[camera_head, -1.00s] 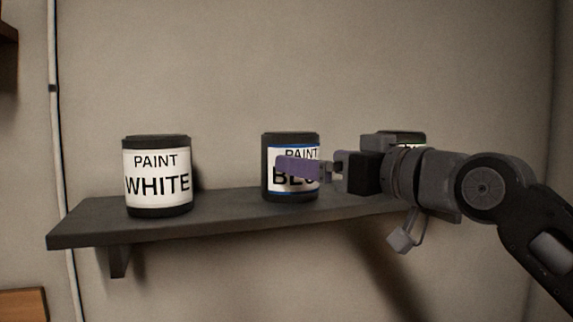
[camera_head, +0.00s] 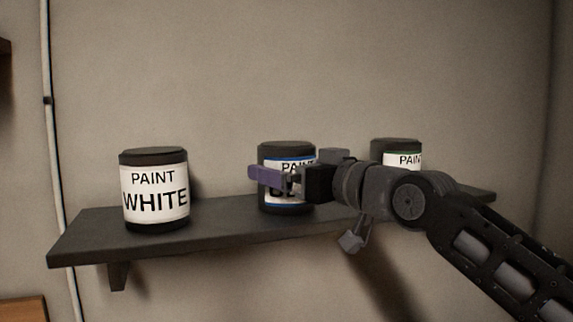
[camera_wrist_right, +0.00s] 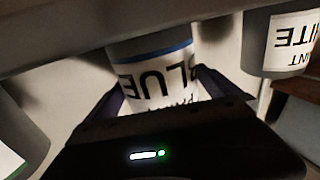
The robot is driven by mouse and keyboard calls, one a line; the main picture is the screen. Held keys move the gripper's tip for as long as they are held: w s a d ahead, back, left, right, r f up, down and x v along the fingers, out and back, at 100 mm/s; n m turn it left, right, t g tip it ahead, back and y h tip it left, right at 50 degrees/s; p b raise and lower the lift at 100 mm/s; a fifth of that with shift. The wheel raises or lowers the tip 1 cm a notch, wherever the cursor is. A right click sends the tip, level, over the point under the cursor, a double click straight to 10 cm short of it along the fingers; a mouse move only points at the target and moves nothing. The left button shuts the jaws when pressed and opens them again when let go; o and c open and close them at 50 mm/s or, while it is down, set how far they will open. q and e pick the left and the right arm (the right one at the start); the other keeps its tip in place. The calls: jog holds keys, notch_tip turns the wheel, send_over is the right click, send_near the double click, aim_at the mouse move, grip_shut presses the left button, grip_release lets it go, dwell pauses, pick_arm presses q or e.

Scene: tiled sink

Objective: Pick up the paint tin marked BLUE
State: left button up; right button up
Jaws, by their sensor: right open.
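The paint tin marked BLUE (camera_head: 287,150) stands upright on the shelf, a dark tin with a white label edged in blue. My right gripper (camera_head: 272,183) is in front of it and hides much of its label. In the right wrist view the BLUE tin (camera_wrist_right: 158,78) appears upside down, between the two open fingers (camera_wrist_right: 165,92). I cannot tell whether the fingers touch it. My left gripper is in neither view.
The tin marked WHITE (camera_head: 155,190) stands to the left on the dark shelf (camera_head: 225,222). A third tin with a green-edged label (camera_head: 398,152) stands to the right, partly behind my right arm. The shelf between the WHITE and BLUE tins is clear.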

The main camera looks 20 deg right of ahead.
jog(key=shift+w+a, duration=0.15)
jog(key=shift+w, duration=0.3)
jog(key=shift+c, duration=0.6)
jog(key=c, duration=1.6)
jog(key=shift+r, duration=0.1)
jog(key=shift+c, duration=0.6)
jog(key=shift+r, duration=0.1)
jog(key=shift+r, duration=4.9)
